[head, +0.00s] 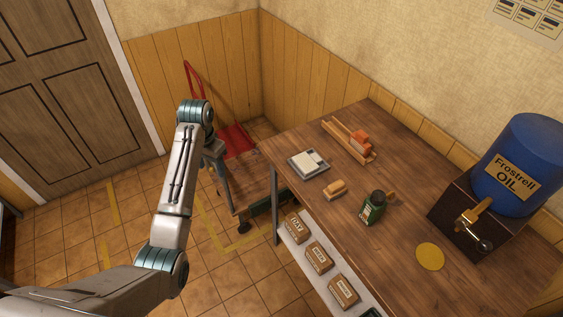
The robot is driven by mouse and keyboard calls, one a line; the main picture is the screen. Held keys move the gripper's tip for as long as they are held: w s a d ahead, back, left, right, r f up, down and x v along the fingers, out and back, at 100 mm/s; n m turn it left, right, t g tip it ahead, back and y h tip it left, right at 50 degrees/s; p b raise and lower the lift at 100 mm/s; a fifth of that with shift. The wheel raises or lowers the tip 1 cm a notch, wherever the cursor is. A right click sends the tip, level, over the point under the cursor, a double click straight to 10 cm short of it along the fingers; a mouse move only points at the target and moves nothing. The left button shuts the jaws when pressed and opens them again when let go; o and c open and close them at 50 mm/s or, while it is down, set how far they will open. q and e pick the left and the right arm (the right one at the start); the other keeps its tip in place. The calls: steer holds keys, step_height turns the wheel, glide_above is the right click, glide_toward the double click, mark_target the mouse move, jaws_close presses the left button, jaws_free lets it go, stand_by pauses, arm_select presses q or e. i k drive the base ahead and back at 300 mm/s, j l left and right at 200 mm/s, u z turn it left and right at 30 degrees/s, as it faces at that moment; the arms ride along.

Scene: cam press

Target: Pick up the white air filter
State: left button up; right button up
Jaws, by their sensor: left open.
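A flat, pale square thing (308,161) with a grey rim and a white top lies near the left edge of the wooden workbench (395,180). It may be the white air filter, but it is too small to be sure. My left gripper (227,202) hangs off the bench's left side, pointing down in front of a low wooden cart. It is open, with nothing seen between its fingers, and stands well apart from the pale thing. My right gripper does not show.
A wooden rack with an orange block (359,141), a small tan block (335,189), a green can (373,208) and a yellow disc (430,256) are on the bench. A blue oil drum (520,160) stands right. Cardboard boxes (319,257) fill the lower shelf.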

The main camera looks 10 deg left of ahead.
mark_target(307, 164)
steer(key=i+j+z, duration=0.1)
steer(key=z, duration=0.25)
steer(key=i+j+z, duration=0.15)
steer(key=z, duration=0.2)
steer(key=i+j+z, duration=0.2)
steer(key=z, duration=0.15)
steer(key=i, duration=0.1)
